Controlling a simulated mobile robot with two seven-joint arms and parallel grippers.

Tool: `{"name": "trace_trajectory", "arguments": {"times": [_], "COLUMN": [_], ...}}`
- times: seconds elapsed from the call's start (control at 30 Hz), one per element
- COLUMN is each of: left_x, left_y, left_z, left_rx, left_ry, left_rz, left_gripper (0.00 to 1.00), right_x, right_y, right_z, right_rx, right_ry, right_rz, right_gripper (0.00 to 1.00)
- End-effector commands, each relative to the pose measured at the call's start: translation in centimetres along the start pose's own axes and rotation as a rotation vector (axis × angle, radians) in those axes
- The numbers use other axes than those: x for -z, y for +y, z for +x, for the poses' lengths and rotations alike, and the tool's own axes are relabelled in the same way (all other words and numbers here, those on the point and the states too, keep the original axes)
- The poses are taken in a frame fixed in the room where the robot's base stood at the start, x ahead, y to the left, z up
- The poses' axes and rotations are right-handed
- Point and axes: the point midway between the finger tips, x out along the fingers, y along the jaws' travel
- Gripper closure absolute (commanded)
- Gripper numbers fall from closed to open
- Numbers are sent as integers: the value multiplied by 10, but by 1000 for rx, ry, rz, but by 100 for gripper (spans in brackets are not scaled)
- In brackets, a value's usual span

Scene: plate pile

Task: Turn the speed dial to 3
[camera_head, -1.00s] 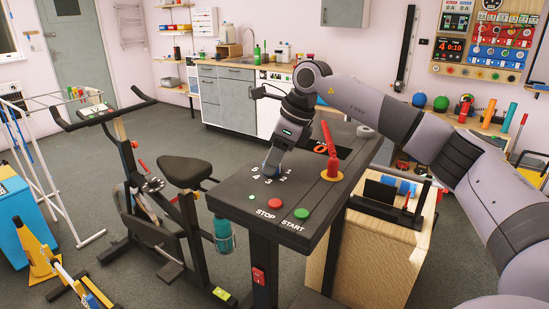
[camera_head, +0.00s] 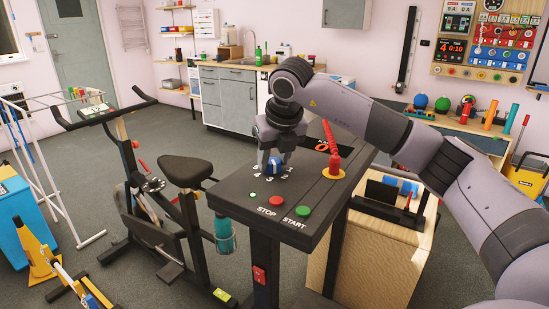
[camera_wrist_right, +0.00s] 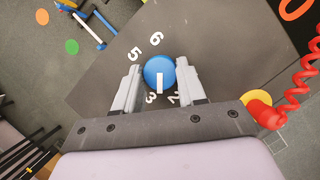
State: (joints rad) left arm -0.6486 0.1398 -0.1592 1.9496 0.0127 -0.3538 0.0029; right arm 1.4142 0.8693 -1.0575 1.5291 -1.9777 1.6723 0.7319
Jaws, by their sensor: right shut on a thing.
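The speed dial (camera_head: 276,168) is a blue round knob on the dark console top (camera_head: 240,187), with white numbers around it. In the right wrist view the dial (camera_wrist_right: 158,68) shows a white pointer line aimed down, between the 3 (camera_wrist_right: 150,98) and the 2 (camera_wrist_right: 174,99). My right gripper (camera_head: 274,161) points down at the dial from above. In the wrist view its fingers (camera_wrist_right: 158,74) stand on either side of the knob, shut on it. Numbers 5 and 6 show beyond the knob; the palm may hide others. My left gripper is not in view.
A red stop button (camera_head: 275,202) and a green start button (camera_head: 303,210) sit at the console's front. A red coiled cord on a yellow base (camera_head: 333,172) stands right of the dial. An exercise bike (camera_head: 186,170) is to the left.

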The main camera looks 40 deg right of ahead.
Motion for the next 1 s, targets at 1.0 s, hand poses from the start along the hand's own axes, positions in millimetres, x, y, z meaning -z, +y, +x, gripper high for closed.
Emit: {"name": "trace_trajectory", "arguments": {"times": [1.0], "left_x": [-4], "left_y": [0], "left_z": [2], "left_rx": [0], "left_ry": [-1], "left_rz": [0], "left_gripper": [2], "right_x": [-1], "right_y": [2], "right_z": [0], "right_rx": [143], "right_ry": [-2], "right_rz": [350], "right_gripper": [90]}}
